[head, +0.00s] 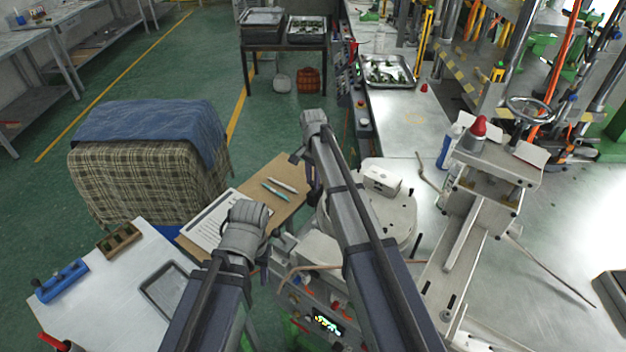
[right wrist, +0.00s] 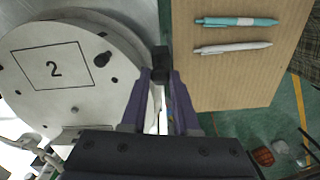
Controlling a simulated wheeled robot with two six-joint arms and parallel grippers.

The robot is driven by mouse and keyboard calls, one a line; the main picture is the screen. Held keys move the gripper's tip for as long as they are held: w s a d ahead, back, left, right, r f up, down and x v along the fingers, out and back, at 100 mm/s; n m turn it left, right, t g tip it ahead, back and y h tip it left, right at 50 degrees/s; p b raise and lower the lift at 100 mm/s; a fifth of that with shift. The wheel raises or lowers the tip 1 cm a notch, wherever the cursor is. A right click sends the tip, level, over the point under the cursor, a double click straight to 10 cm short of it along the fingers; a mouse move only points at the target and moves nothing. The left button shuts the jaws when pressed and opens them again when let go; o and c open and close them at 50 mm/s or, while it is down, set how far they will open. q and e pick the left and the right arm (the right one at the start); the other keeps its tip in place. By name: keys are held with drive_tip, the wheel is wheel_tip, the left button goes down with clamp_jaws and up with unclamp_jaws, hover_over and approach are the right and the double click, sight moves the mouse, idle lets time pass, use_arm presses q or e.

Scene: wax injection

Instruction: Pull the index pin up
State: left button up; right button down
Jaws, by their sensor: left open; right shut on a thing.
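The index pin (right wrist: 160,62) shows in the right wrist view as a dark upright piece at the rim of the round pale plate (right wrist: 60,110). My right gripper (right wrist: 160,84) has its purple fingers closed on it from both sides. In the head view my right gripper (head: 312,182) is at the left edge of the round plate (head: 398,225), and the pin is too hidden there to make out. My left gripper (head: 272,246) is open, left of the plate and away from the pin; its fingers are mostly hidden behind its wrist.
A white block (head: 382,180) sits on the plate. A brown board (head: 285,170) with two pens and a sheet lies to the left. A control box with a lit display (head: 327,322) is below. A press column (head: 470,225) stands right. A cloth-covered box (head: 150,165) stands left.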

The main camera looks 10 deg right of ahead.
drive_tip(key=shift+r+p, duration=0.6)
drive_tip(key=shift+r, duration=0.25)
drive_tip(key=shift+f, duration=0.15)
drive_tip(key=c, duration=0.7)
unclamp_jaws()
drive_tip(key=shift+o, duration=0.2)
wheel_tip(320, 180, up, 8)
drive_tip(key=p, duration=0.7)
drive_tip(key=shift+p, duration=0.3)
drive_tip(key=shift+f, duration=0.1)
